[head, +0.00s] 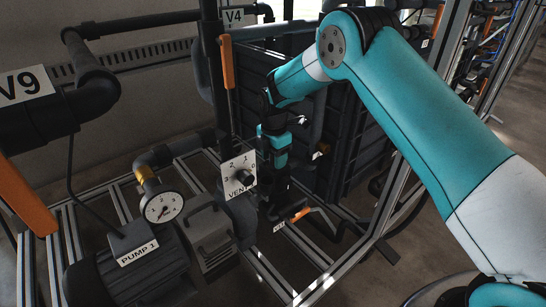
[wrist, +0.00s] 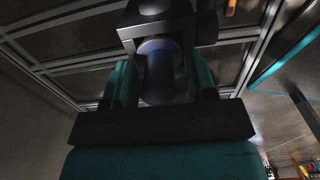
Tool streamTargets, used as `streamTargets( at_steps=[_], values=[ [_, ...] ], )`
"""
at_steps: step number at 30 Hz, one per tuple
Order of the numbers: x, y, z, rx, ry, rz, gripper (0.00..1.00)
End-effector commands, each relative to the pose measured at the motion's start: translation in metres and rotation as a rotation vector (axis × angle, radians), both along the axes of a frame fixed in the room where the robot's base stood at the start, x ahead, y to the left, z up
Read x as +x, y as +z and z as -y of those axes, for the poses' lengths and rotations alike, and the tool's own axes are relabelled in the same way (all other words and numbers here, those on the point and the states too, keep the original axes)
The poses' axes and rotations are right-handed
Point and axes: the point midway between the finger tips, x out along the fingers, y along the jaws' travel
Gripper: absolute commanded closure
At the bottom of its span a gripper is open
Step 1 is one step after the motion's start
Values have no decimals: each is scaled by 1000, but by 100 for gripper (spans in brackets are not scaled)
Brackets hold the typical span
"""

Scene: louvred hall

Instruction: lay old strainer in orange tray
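My gripper (head: 272,188) points down among dark pipework right of the VENT dial in the head view. In the wrist view its two teal-padded fingers (wrist: 161,80) stand on either side of a dark, rounded cylinder (wrist: 158,78), which may be the old strainer. The cylinder's far end meets a square black housing (wrist: 156,28). The pads lie very close to its sides; whether they press on it is unclear. No orange tray shows in either view.
Pump 1 (head: 138,262), a pressure gauge (head: 162,207) and the VENT dial plate (head: 239,176) stand left of my gripper. An upright orange lever (head: 227,62) rises behind. Another orange handle (head: 28,198) is at far left. Metal frame rails (head: 318,287) run below.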

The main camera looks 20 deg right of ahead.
Motion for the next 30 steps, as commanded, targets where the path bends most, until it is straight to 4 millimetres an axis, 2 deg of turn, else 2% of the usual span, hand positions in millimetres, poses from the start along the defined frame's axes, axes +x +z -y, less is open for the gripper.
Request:
streamTargets(
  at_steps=[1, 6, 26, 30],
  values=[
    [0, 0, 0, 0, 0, 0, 61],
    [0, 0, 0, 0, 0, 0, 100],
    [0, 7, 0, 0, 0, 0, 100],
    [0, 14, 0, 0, 0, 1, 100]
  ],
)
